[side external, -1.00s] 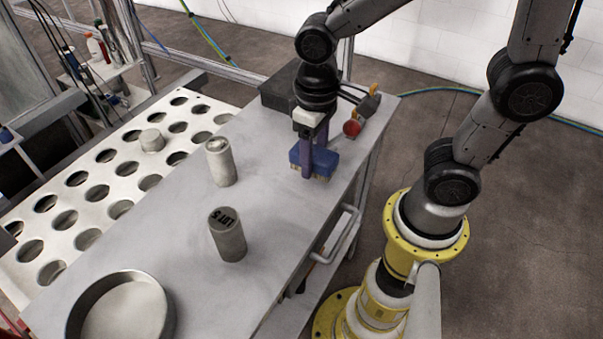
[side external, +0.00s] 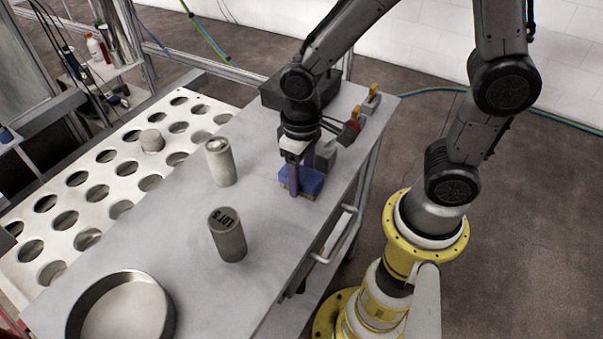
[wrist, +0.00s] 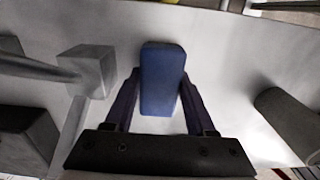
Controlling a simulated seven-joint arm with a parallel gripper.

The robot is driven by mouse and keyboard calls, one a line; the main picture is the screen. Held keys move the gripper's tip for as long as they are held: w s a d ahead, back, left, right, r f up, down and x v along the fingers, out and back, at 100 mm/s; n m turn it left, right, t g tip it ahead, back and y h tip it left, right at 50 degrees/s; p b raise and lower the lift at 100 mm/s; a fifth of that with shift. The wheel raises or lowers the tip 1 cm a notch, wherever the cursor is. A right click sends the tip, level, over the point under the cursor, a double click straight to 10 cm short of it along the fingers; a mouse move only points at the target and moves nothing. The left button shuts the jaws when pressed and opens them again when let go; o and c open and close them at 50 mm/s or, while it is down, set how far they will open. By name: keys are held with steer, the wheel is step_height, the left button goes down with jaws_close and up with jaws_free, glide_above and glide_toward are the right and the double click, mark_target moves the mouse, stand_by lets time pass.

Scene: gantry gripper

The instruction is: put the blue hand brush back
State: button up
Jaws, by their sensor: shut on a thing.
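The blue hand brush (side external: 311,183) is between the fingers of my gripper (side external: 300,172), over the right part of the grey table top. In the wrist view the brush (wrist: 162,72) is a blue block with rounded corners, and the two purple fingers of my gripper (wrist: 160,98) close on its sides. A narrow tan edge of bristles shows under it in the side view. I cannot tell whether the bristles touch the table. One finger hides part of the brush in the side view.
A grey block (side external: 322,158) stands close behind the brush; a red item (side external: 349,132) and a dark box (side external: 270,97) are farther back. Two grey cylinders (side external: 220,165) (side external: 228,236) stand to the left. A round pan (side external: 150,318) is at the front. The table between is bare.

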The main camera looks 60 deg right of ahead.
mark_target(302, 173)
steer(key=o, duration=1.3)
steer(key=shift+r, duration=0.1)
step_height(302, 173, up, 12)
steer(key=s+d+r+t, duration=0.1)
steer(key=s+d+t, duration=0.1)
steer(key=s, duration=0.1)
steer(key=s+d+r+t, duration=0.1)
steer(key=s+d, duration=0.1)
steer(key=s+d+r+t, duration=0.1)
steer(key=s+d+t, duration=0.1)
steer(key=s+d, duration=0.1)
steer(key=shift+s+r+t, duration=0.1)
steer(key=shift+s+t, duration=0.2)
